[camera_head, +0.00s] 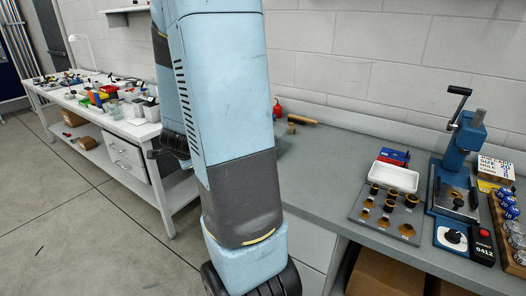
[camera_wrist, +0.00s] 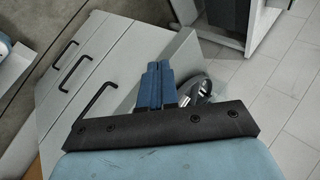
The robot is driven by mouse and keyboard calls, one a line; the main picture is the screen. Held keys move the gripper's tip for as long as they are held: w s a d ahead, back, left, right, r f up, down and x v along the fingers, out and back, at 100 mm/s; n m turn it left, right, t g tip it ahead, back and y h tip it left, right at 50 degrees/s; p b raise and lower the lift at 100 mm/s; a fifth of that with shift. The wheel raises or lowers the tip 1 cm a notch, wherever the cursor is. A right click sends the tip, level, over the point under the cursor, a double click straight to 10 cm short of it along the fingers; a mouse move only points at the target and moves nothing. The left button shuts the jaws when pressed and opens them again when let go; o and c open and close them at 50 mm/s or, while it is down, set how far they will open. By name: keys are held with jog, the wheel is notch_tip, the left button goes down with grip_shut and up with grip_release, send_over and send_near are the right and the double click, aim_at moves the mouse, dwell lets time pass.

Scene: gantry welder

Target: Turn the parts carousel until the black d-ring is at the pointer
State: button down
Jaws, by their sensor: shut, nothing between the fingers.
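I cannot make out the parts carousel, its pointer or the black d-ring in either view. My arm stands large in the middle of the head view and hides part of the bench behind it. In the wrist view my gripper (camera_wrist: 155,68) shows its blue fingers side by side, closed with nothing between them. It is over the floor and cabinet area, apart from anything it could hold. I cannot pick out its fingertips with certainty in the head view.
A grey bench (camera_head: 325,160) on the right carries a tray of bushings (camera_head: 386,213), a white tray (camera_head: 394,176) and a blue lever press (camera_head: 461,150). A cluttered white bench (camera_head: 140,132) stands at left. Drawers with black handles (camera_wrist: 97,100) show in the wrist view.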

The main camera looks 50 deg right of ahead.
jog(key=s+d+f+m+g+h, duration=0.1)
jog(key=s+d+f+m+h, duration=0.1)
jog(key=d, duration=0.3)
jog(key=s+d+f+m+g+h, duration=0.1)
jog(key=s+d+f+m+h, duration=0.1)
jog(key=d+m+h, duration=0.2)
jog(key=s+d+f+m+g+h, duration=0.1)
jog(key=s+d+f+m+h, duration=0.1)
jog(key=d, duration=0.6)
jog(key=shift+s+d+m+h, duration=0.15)
jog(key=shift+s+m+h, duration=0.2)
jog(key=shift+m, duration=0.35)
jog(key=shift+s+d+m+h, duration=0.1)
jog(key=shift+s+m+h, duration=0.2)
jog(key=shift+m, duration=0.4)
jog(key=shift+s+d+r+m+g+h, duration=0.2)
jog(key=shift+d+m+g+h, duration=0.1)
jog(key=shift+d, duration=0.15)
jog(key=x, duration=1.2)
jog(key=shift+d+r, duration=0.3)
jog(key=shift+w+d, duration=0.25)
jog(key=shift+d, duration=0.45)
